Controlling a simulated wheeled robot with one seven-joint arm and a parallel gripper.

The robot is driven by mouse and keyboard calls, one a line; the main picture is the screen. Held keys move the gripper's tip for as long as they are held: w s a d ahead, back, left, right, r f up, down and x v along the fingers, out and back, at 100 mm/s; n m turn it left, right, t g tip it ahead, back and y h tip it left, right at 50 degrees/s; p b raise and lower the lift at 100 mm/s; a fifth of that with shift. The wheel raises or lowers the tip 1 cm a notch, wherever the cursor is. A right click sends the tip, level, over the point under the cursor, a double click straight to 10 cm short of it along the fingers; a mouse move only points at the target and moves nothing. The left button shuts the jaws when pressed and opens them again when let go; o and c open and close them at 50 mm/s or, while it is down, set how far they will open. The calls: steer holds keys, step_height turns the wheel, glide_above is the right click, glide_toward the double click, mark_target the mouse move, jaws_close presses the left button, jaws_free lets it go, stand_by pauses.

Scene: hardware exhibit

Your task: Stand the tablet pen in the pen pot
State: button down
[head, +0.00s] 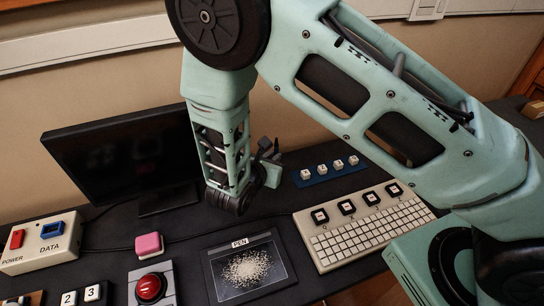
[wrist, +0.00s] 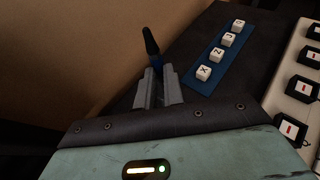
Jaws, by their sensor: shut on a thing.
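My gripper (wrist: 158,88) is shut on the tablet pen (wrist: 151,42), a dark slim rod with a rounded end and a bluish part at the fingertips. In the wrist view the pen sticks out beyond the fingertips, tilted slightly left. In the head view my gripper (head: 270,158) is in the air in front of the wall, between the monitor and the blue key strip; the pen is hard to make out there. I cannot make out the pen pot in either view; my arm covers part of the table's back.
A tablet marked PEN (head: 213,278) lies in front. A blue strip with several white keys (head: 325,177) is right of my gripper, a keyboard panel (head: 370,235) nearer.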

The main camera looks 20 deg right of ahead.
steer(key=shift+f, duration=0.4)
steer(key=c, duration=1.4)
jaws_free()
steer(key=shift+c, duration=0.2)
steer(key=b+v, duration=0.3)
steer(key=v, duration=1.4)
steer(key=shift+s+a, duration=0.2)
steer(key=shift+d, duration=0.1)
